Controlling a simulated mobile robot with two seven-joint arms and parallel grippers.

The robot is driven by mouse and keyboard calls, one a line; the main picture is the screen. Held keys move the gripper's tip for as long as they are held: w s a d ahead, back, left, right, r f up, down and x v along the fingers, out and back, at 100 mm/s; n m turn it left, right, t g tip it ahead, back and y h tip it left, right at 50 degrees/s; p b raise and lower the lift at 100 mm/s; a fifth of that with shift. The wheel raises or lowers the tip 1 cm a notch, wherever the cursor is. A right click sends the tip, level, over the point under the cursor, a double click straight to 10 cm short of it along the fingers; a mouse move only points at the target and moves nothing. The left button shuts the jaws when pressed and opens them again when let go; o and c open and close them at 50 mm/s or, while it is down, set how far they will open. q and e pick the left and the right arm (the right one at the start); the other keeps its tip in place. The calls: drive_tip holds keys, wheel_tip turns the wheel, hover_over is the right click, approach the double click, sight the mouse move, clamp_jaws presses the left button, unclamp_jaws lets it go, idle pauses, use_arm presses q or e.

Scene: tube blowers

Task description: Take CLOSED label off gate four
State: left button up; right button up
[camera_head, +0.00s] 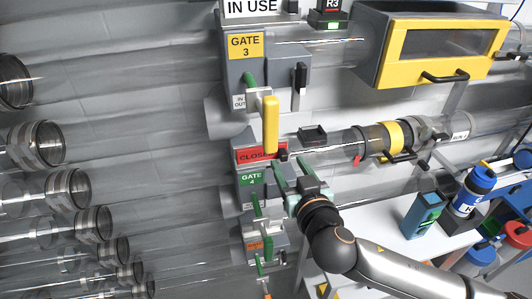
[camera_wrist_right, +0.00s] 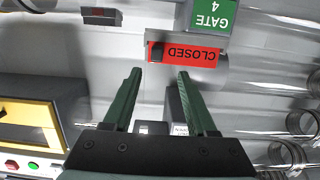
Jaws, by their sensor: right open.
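The red CLOSED label (camera_head: 252,155) sits on gate four, just above its green GATE 4 sign (camera_head: 251,178). A small black piece is at the label's right end. In the right wrist view the label (camera_wrist_right: 195,56) appears upside down just beyond my fingertips, with its black piece (camera_wrist_right: 157,54) lined up between the fingers. My right gripper (camera_head: 288,160) is open and empty in front of gate four, at the label's right end; it also shows in the wrist view (camera_wrist_right: 159,74). I cannot tell whether a finger touches the label. My left gripper is not in view.
Gate three (camera_head: 246,46) stands above, with a yellow handle (camera_head: 270,124) hanging close over the label. A yellow-framed box (camera_head: 440,45) is at upper right. Clear tubes run along the left.

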sight(285, 156)
drive_tip(key=shift+d+f+p+x, duration=0.15)
drive_tip(key=shift+p+x, duration=0.05)
drive_tip(key=shift+x, duration=1.05)
drive_tip(key=shift+d+f+p+x, duration=0.1)
drive_tip(key=shift+f+p+x, duration=0.05)
drive_tip(key=shift+x, duration=1.1)
drive_tip(key=shift+c, duration=0.3)
clamp_jaws()
